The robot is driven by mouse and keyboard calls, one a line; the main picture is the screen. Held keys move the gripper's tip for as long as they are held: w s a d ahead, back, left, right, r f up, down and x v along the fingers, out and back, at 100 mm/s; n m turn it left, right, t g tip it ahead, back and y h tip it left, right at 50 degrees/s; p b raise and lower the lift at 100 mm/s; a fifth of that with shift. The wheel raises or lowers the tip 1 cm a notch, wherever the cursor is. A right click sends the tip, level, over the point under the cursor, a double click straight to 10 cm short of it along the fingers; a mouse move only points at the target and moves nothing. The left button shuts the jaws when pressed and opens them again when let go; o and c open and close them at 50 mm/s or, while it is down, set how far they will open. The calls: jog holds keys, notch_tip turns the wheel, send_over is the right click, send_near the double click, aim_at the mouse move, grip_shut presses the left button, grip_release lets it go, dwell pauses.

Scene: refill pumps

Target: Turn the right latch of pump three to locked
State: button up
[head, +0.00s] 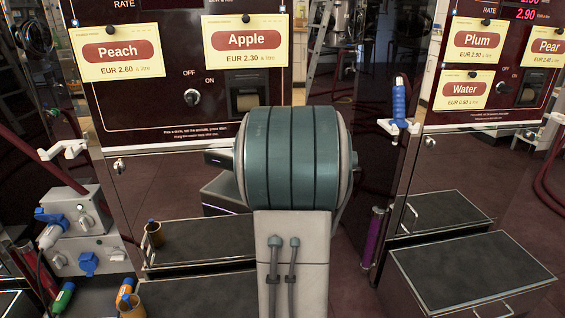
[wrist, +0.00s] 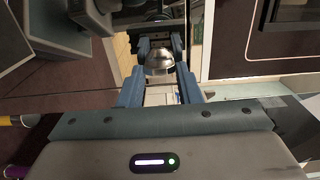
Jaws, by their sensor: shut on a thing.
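My gripper (wrist: 160,52) shows in the wrist view with its blue fingers shut around a rounded silver knob, which looks like the right latch (wrist: 160,62) of a pump. The latch's turn position cannot be read. In the head view my arm hides my gripper and this latch. The pump with Peach and Apple signs (head: 170,170) stands ahead, its lower panel partly covered by my arm. Its small silver left latch (head: 118,166) shows at the panel's upper left corner. No pump number is readable.
A second pump with Plum, Pear and Water signs (head: 480,165) stands at the right, with a blue-handled nozzle (head: 399,100) beside it. A grey socket box (head: 85,235) stands at the left. Dark-topped steps (head: 470,265) jut out low at the right.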

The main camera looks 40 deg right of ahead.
dwell(0.3)
jog(key=o, duration=1)
jog(key=shift+s+a, duration=0.1)
jog(key=b+v, duration=0.5)
jog(key=v, duration=0.8)
jog(key=shift+s+a+b, duration=0.15)
jog(key=shift+s+b, duration=0.05)
jog(key=shift+b, duration=0.15)
